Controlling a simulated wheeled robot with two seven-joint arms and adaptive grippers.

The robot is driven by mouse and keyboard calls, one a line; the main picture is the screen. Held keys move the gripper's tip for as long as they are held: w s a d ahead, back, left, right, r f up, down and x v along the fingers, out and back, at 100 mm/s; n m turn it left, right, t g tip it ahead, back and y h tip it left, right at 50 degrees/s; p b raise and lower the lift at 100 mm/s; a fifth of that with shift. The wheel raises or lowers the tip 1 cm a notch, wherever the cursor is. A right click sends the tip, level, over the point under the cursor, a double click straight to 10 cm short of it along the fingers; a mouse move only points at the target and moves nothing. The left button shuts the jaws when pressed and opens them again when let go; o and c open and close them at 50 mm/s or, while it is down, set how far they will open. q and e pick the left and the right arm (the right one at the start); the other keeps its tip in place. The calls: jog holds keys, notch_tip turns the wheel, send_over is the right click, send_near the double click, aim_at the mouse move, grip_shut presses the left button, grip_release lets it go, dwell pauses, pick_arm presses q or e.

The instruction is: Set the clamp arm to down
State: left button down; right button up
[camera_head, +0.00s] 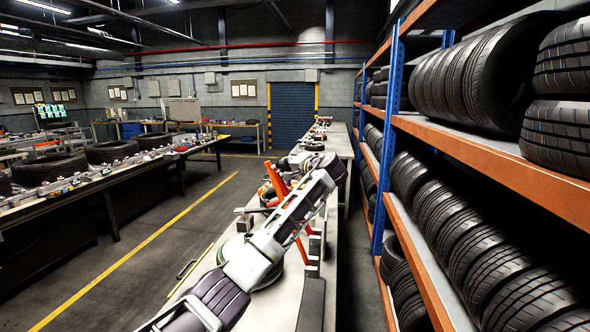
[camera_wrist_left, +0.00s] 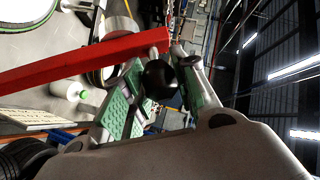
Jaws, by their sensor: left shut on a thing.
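The red-orange clamp arm (camera_head: 275,180) stands tilted on the long bench, partly hidden behind my left arm. In the left wrist view the red clamp arm (camera_wrist_left: 85,62) is a long bar crossing from the left edge to the fingers. My left gripper (camera_head: 330,167) is at the far end of my arm, over the bench; its fingertips are hard to make out there. In the left wrist view, my left gripper (camera_wrist_left: 155,80) has green pads on either side of a dark round knob (camera_wrist_left: 160,80) near the bar's end. It is shut on the clamp arm. My right gripper is out of view.
A bench (camera_head: 300,280) runs away from me under my arm. A tall rack of tyres (camera_head: 460,160) stands close on the right. A table (camera_head: 110,180) with tyres is on the left, with open floor (camera_head: 190,215) and a yellow line between.

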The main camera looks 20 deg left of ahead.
pick_arm(q)
jog(key=shift+a+f, duration=0.25)
jog(key=shift+a, duration=0.05)
jog(key=c, duration=1.1)
grip_release()
jog(key=shift+s+d+r, duration=0.1)
jog(key=shift+s+r, duration=0.05)
jog(key=v, duration=1.1)
jog(key=shift+s+d, duration=0.2)
jog(key=shift+d, duration=0.05)
